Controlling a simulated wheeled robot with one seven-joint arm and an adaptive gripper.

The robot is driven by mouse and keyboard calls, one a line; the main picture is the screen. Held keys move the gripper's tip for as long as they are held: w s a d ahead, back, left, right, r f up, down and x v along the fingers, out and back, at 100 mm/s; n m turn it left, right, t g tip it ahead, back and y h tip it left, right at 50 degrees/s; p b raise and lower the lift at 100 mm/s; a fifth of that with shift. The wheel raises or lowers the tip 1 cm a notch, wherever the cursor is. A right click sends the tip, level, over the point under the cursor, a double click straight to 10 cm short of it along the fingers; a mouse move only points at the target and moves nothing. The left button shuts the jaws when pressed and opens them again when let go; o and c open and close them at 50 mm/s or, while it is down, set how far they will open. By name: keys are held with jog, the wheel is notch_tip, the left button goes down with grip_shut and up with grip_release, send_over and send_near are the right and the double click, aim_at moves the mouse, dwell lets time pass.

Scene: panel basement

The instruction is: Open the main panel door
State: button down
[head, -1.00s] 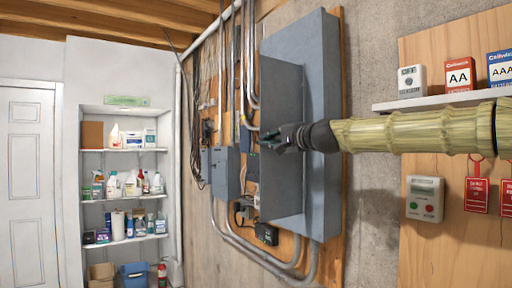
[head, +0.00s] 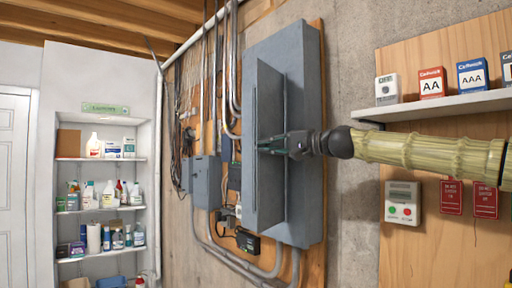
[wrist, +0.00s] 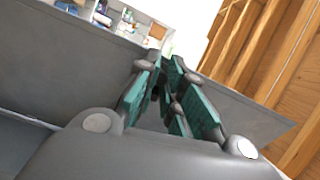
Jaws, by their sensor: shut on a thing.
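The main panel (head: 305,190) is a tall grey metal box on a wooden board in the middle of the head view. Its grey door (head: 268,190) stands ajar, out from the box at an angle. My gripper (head: 266,145) reaches in from the right at about mid-height of the door. In the wrist view, the green-padded fingers (wrist: 172,95) are closed on the edge of the grey door (wrist: 65,60), one on each side. The exact contact at the fingertips is partly hidden. The inside of the panel cannot be made out.
A smaller grey box (head: 206,182) and conduits stand left of the panel. A shelf (head: 455,106) with battery boxes and a control box (head: 402,203) are on the right. Supply shelves (head: 100,160) stand at the far left. Open space lies between these and the panel.

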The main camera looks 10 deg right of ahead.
jog(key=shift+f, duration=0.1)
dwell(0.3)
jog(key=c, duration=1.5)
grip_release()
jog(key=shift+s, duration=0.1)
jog(key=v, duration=1.2)
